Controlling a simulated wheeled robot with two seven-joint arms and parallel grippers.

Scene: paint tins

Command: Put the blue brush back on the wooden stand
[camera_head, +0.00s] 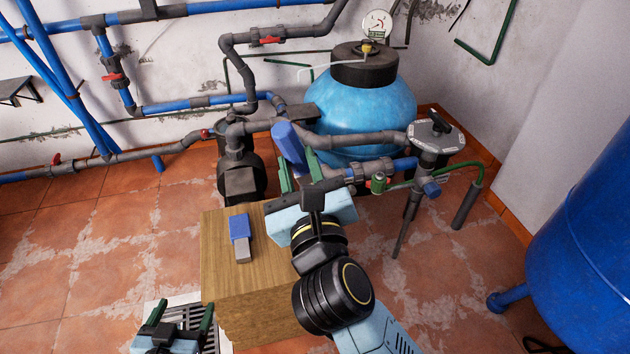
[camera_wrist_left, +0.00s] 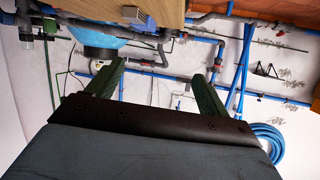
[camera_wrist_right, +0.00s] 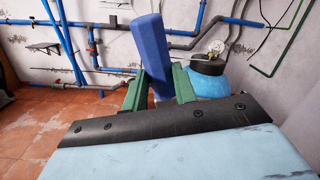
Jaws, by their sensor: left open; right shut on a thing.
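The wooden stand (camera_head: 222,275) is a box of light wood at the middle of the head view; its wood also shows at the top of the left wrist view (camera_wrist_left: 150,12). My right gripper (camera_head: 299,167) is shut on a plain blue block-like thing, apparently the blue brush (camera_head: 287,145), held beyond the stand's far right corner; it stands up tilted between the fingers in the right wrist view (camera_wrist_right: 152,50). A second blue piece with a grey end (camera_head: 240,238) lies on the stand top. My left gripper (camera_head: 182,315) is open and empty, low at the stand's near left.
A blue tank (camera_head: 365,105) with pipes stands behind the stand, and a grey filter housing (camera_head: 436,140) at its right. A large blue tank (camera_head: 585,245) fills the right edge. A white grate (camera_head: 185,299) lies by my left gripper. The tiled floor at left is clear.

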